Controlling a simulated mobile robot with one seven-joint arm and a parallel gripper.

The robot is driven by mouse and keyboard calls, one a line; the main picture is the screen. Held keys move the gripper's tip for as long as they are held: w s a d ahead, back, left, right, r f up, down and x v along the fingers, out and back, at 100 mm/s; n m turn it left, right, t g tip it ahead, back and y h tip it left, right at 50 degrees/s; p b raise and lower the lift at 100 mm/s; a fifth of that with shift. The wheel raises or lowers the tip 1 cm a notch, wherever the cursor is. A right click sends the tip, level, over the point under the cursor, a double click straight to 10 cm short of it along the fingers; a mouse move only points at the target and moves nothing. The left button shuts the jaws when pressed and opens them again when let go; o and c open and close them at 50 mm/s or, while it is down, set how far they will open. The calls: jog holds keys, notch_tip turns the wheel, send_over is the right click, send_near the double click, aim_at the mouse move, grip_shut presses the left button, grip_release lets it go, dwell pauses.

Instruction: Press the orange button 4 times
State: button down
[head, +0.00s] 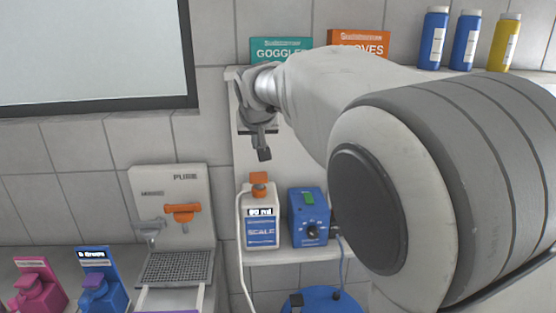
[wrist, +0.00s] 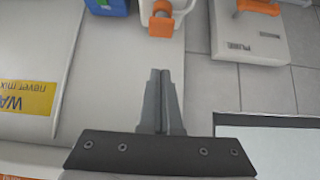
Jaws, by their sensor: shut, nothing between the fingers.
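An orange button-like top (head: 259,184) sits on the white Scale bottle (head: 262,222), which has a blue label and a display that seems to read "00 ml". The bottle stands on a white shelf below my gripper (head: 263,153). My gripper is shut and empty, its fingertips pointing down just above the orange top, with a gap between them in the head view. In the wrist view the shut fingertips (wrist: 160,74) point toward the orange top (wrist: 161,26), and do not touch it. An orange tap handle (head: 183,212) is on the Pure dispenser to the left.
A blue box with a green switch and a knob (head: 308,217) stands right beside the bottle. A white hose runs down the bottle's left side. Goggles (head: 276,50) and gloves (head: 358,40) boxes are on the upper shelf. Pink (head: 38,290) and blue (head: 101,285) dispensers stand lower left.

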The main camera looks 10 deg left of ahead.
jog(key=shift+w+f, duration=0.1)
dwell(0.3)
jog(key=p, duration=0.2)
send_over(259, 179)
notch_tip(259, 179, down, 7)
jog(key=shift+r, duration=0.15)
notch_tip(259, 179, down, 3)
jog(key=shift+f, duration=0.6)
notch_tip(259, 179, down, 3)
jog(key=shift+b, duration=1.25)
